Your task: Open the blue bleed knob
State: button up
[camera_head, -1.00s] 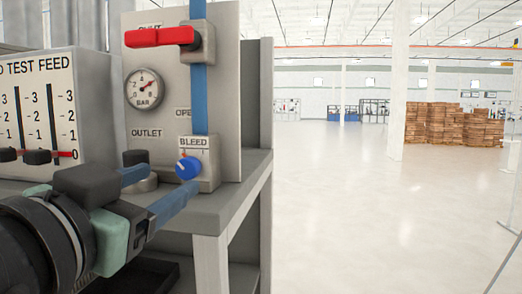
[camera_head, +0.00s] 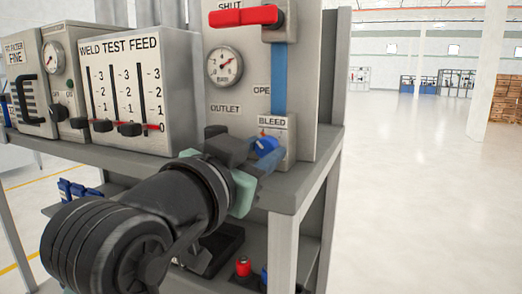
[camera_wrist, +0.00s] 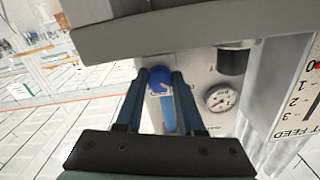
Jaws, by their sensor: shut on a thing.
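The blue bleed knob (camera_head: 264,145) sits on a small grey plate marked BLEED (camera_head: 272,122), low on the right panel. My gripper (camera_head: 260,153) reaches it from the front left. In the wrist view, the knob (camera_wrist: 157,77) lies between the two blue fingertips of my gripper (camera_wrist: 159,82), and they are shut on it. The fingers partly cover the knob in the head view, so its pointer direction is hard to read.
A red lever (camera_head: 245,16) is above, beside a blue strip (camera_head: 279,80) running down to the bleed plate. A round gauge (camera_head: 224,66) is left of the strip. The weld test feed box (camera_head: 128,85) stands left on the shelf (camera_head: 300,195). Open floor lies right.

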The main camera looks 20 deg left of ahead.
grip_shut()
jog(key=shift+m+b, duration=0.3)
jog(key=shift+b, duration=0.1)
jog(key=m+b, duration=0.3)
jog(key=shift+f+b, duration=0.2)
jog(key=shift+b, duration=0.2)
jog(key=m+b, duration=0.3)
jog(key=m, duration=0.2)
jog(key=shift+b, duration=0.35)
jog(key=m+b, duration=0.3)
jog(key=m, duration=0.1)
jog(key=shift+r+m, duration=0.15)
jog(key=shift+m, duration=0.15)
jog(key=shift+r+m+b, duration=0.1)
jog(key=shift+m+b, duration=0.85)
jog(key=shift+m, duration=1.35)
